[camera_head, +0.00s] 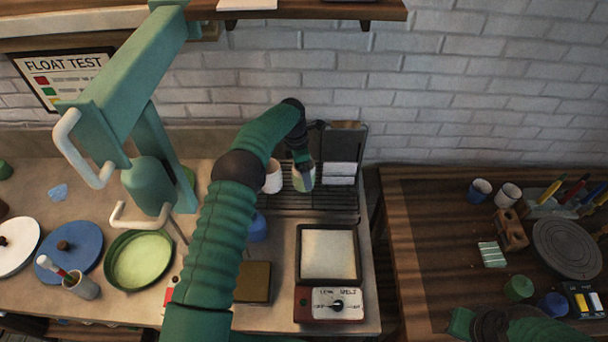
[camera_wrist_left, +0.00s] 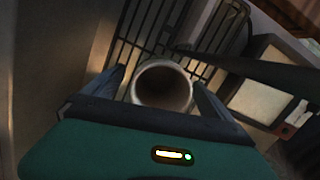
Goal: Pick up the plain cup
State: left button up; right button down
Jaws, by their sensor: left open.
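A pale cup (camera_wrist_left: 163,88) with a dark inside stands on the wire rack (camera_wrist_left: 150,25), between the two fingers of my left gripper (camera_wrist_left: 163,92) in the wrist view. The fingers are apart, one on each side of the cup, and I cannot tell whether they touch it. In the head view my left gripper (camera_head: 303,172) is low over the rack, with a pale cup (camera_head: 272,178) just left of it. The cup walls are mostly hidden, so I cannot tell which is plain. My right gripper (camera_head: 470,325) is at the bottom right, its fingers unclear.
A scale (camera_head: 330,305) with a pale pan stands in front of the rack. A green bowl (camera_head: 139,260) and a blue lid (camera_head: 75,250) lie at left beside a green press (camera_head: 145,185). The right table holds a blue cup (camera_head: 480,190), a white cup (camera_head: 507,195) and a turntable (camera_head: 567,247).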

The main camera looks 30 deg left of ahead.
pick_arm(q)
jog(key=shift+d+f, duration=0.1)
jog(key=shift+f, duration=0.55)
jog(key=shift+w+f, duration=0.2)
jog(key=shift+f, duration=0.1)
jog(key=c, duration=1.7)
jog(key=shift+c, duration=0.2)
jog(key=shift+r, duration=0.1)
